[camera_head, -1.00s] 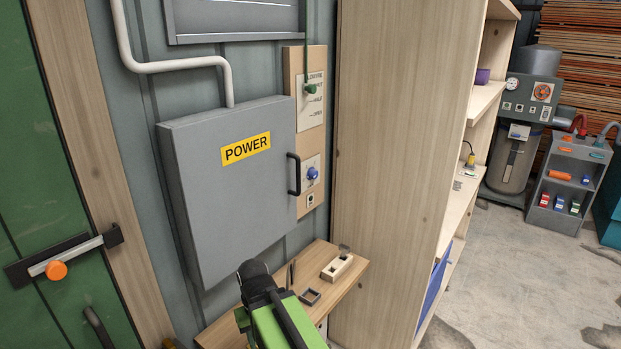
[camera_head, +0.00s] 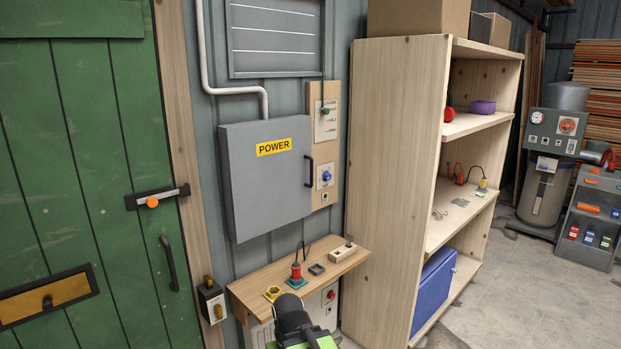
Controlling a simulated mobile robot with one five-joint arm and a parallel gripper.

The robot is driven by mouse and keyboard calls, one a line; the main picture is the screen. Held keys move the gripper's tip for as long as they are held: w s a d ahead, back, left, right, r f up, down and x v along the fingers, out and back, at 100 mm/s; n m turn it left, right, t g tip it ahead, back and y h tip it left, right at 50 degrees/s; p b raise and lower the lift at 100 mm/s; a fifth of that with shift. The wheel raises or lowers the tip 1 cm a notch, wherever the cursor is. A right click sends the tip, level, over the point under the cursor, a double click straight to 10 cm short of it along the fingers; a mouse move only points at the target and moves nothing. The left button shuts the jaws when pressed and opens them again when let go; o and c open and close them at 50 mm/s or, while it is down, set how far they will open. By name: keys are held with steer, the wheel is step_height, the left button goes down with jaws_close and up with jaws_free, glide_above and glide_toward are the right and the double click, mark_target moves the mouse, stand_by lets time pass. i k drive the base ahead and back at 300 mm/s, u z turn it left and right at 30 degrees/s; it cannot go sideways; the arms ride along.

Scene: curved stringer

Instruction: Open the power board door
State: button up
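The power board (camera_head: 268,185) is a grey wall box with a yellow POWER label (camera_head: 274,147). Its door looks closed, and a black handle (camera_head: 309,171) stands on the door's right side. My arm shows at the bottom middle, its black and green part (camera_head: 293,322) low in front of the small wooden shelf. It is apart from the handle, below it. I cannot make out the fingers or whether they are open.
The wooden wall shelf (camera_head: 345,262) below the box holds several small items, including a red one (camera_head: 296,272). A tall wooden shelving unit (camera_head: 390,190) stands to the right. A green door (camera_head: 85,190) is at left. Concrete floor (camera_head: 490,300) is free at right.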

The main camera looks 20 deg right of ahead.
mark_target(270, 164)
steer(key=u, duration=0.25)
steer(key=i, duration=1)
